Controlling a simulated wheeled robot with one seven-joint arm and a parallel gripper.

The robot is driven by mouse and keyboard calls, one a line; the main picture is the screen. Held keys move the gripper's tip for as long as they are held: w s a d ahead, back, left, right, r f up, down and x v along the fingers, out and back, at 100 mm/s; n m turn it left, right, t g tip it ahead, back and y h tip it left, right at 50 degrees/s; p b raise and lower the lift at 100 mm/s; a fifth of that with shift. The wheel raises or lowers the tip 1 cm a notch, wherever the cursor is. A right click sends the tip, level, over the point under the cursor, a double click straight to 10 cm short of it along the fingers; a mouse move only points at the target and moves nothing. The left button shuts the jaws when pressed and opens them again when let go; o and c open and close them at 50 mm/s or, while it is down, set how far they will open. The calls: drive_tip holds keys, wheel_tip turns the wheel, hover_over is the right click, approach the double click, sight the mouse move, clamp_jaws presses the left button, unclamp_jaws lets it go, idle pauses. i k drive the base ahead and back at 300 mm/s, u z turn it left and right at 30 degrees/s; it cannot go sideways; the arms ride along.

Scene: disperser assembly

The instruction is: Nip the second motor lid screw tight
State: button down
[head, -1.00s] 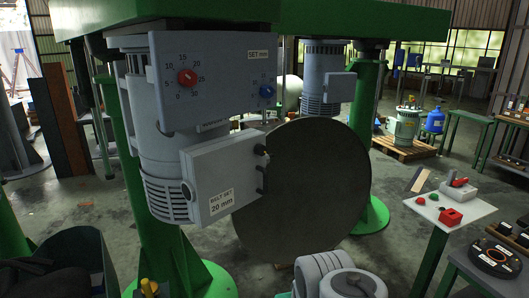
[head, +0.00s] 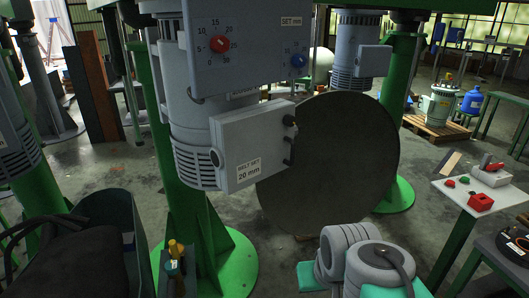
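A grey motor (head: 188,125) hangs upright at left centre, with a finned lower end. A pale box with a flat lid (head: 250,140) sits on its right side, labelled "BELT SET 20 mm". Dark knobs or fittings show along the box's right edge; I cannot tell whether any is a lid screw. A second grey motor (head: 350,60) with a side box (head: 373,59) hangs farther back; its lid screws are too small to make out. White rounded links of my arm show at the bottom centre right. My gripper is not in view.
A grey dial panel (head: 250,45) hangs above the box. A large dark disc (head: 335,165) stands close behind it. Green posts (head: 398,120) flank the area. A small white table (head: 480,195) with red items is at right. A dark bin (head: 110,215) is at lower left.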

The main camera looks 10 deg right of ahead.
sight(289, 120)
drive_tip(key=u, duration=2.55)
drive_tip(key=k, duration=0.4)
drive_tip(key=z, duration=1.1)
